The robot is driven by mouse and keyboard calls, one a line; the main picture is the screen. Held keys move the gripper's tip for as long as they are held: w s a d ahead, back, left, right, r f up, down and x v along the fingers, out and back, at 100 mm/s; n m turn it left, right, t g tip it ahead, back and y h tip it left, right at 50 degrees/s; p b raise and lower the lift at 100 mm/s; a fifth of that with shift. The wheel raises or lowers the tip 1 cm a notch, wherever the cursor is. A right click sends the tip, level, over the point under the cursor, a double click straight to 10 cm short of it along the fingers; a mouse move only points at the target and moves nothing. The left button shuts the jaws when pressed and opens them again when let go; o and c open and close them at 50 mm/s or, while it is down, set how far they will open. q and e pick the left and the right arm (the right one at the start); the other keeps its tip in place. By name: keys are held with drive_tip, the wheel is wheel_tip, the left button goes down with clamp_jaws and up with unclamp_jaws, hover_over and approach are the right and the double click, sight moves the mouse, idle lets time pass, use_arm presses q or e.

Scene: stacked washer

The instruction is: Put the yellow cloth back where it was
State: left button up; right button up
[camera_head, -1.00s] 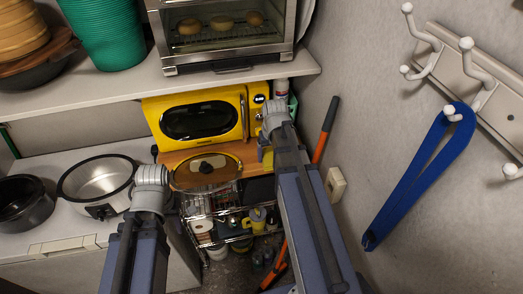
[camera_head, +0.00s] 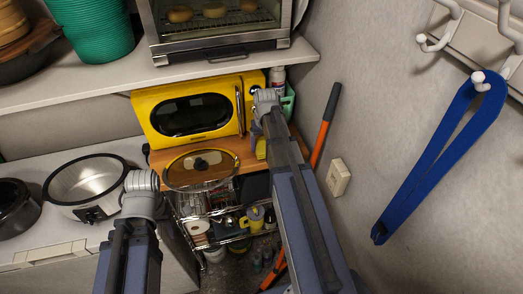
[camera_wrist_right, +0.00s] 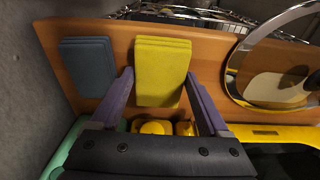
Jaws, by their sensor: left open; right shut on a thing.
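The yellow cloth (camera_wrist_right: 162,65) is a folded rectangle between the two fingers of my right gripper (camera_wrist_right: 160,88) in the right wrist view. That gripper is shut on it, over the wooden board. In the head view a small yellow patch of the cloth (camera_head: 260,149) shows beside my right arm, at the board's right end; the right gripper (camera_head: 258,128) is mostly hidden there. A folded blue-grey cloth (camera_wrist_right: 88,65) lies on the board next to the yellow one. My left gripper (camera_head: 141,190) is open near the counter; its fingertips are hard to make out.
A yellow microwave (camera_head: 195,108) stands behind the wooden board (camera_head: 241,152). A glass lid (camera_head: 190,172) lies on the board, left of the cloths. A wire rack (camera_head: 195,205) is below. A pot (camera_head: 85,205) stands left; a wall (camera_head: 345,110) closes the right side.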

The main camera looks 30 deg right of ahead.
sight(264, 147)
drive_tip(key=shift+f+b, duration=0.45)
drive_tip(key=shift+f, duration=0.45)
drive_tip(key=shift+w+d+f, duration=0.1)
drive_tip(key=shift+w+f, duration=0.05)
drive_tip(key=shift+w, duration=0.1)
drive_tip(key=o, duration=1.1)
drive_tip(key=shift+c, duration=0.2)
use_arm(q)
drive_tip(key=shift+w+a+f, duration=0.1)
drive_tip(key=shift+a+f, duration=0.05)
drive_tip(key=shift+f, duration=0.4)
drive_tip(key=shift+a+f, duration=0.1)
drive_tip(key=shift+f, duration=0.45)
drive_tip(key=shift+r, duration=0.1)
wheel_tip(264, 147, up, 12)
drive_tip(key=p, duration=1.2)
use_arm(e)
wheel_tip(264, 147, up, 12)
drive_tip(key=s, duration=0.1)
drive_tip(key=shift+s+a, duration=0.2)
drive_tip(key=shift+s, duration=0.05)
